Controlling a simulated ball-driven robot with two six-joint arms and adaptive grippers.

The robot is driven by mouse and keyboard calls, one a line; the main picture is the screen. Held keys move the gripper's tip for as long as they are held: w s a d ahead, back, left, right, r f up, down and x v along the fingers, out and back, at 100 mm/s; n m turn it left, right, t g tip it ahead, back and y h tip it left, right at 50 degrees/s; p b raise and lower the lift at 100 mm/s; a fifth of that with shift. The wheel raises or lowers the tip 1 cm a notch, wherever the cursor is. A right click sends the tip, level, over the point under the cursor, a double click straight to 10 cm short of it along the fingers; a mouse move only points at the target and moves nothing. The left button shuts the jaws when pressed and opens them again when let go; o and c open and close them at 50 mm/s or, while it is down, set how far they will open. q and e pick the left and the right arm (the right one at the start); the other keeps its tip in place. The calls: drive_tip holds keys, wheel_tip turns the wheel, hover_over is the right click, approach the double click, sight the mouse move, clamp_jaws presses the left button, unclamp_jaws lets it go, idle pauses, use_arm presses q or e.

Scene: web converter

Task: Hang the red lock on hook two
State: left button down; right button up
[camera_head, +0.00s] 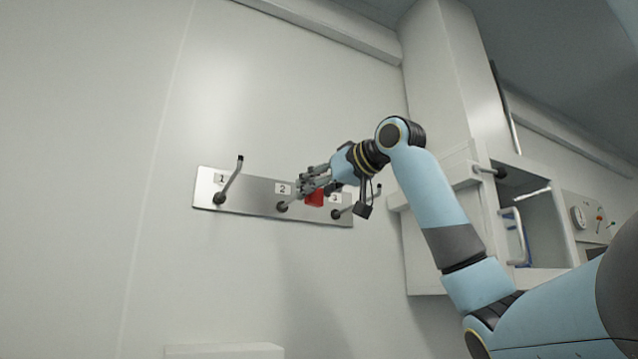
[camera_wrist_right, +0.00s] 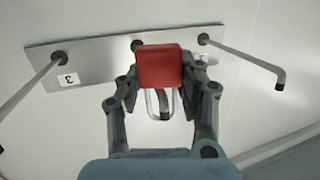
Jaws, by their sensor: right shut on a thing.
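The red lock (camera_head: 315,198) is in my right gripper (camera_head: 312,184), in front of the metal hook plate (camera_head: 250,208). In the right wrist view the lock's red body (camera_wrist_right: 159,66) sits between the fingers of my right gripper (camera_wrist_right: 160,92), which is shut on it. Its metal shackle points toward the camera. Hook two (camera_head: 283,207) is right beside the gripper, under label 2. In the wrist view the dark tip of hook two (camera_wrist_right: 165,105) shows inside the shackle's outline; I cannot tell whether it passes through. My left gripper is not in view.
Hook one (camera_head: 230,181) is on the plate's left, and hook three (camera_head: 338,213) is to the right, close to my right wrist. A white cabinet (camera_head: 530,225) with an open front and a gauge panel (camera_head: 590,218) stand at right. The wall left of the plate is clear.

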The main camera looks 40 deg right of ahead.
sight(309, 205)
drive_tip(key=shift+w+d, duration=0.15)
drive_tip(key=shift+w, duration=0.45)
drive_tip(key=shift+w+d+f+b, duration=0.1)
drive_tip(key=shift+w+f+b, duration=0.15)
drive_tip(key=shift+f, duration=0.4)
drive_tip(key=shift+w+d+f+b, duration=0.15)
drive_tip(key=shift+w+f, duration=0.2)
drive_tip(key=shift+f, duration=0.3)
drive_tip(key=o, duration=1.3)
drive_tip(key=shift+c, duration=0.2)
drive_tip(key=s, duration=0.4)
drive_tip(key=s+r, duration=0.1)
drive_tip(key=s, duration=0.1)
drive_tip(key=shift+s, duration=0.3)
drive_tip(key=shift+s+a, duration=0.15)
drive_tip(key=shift+s, duration=0.25)
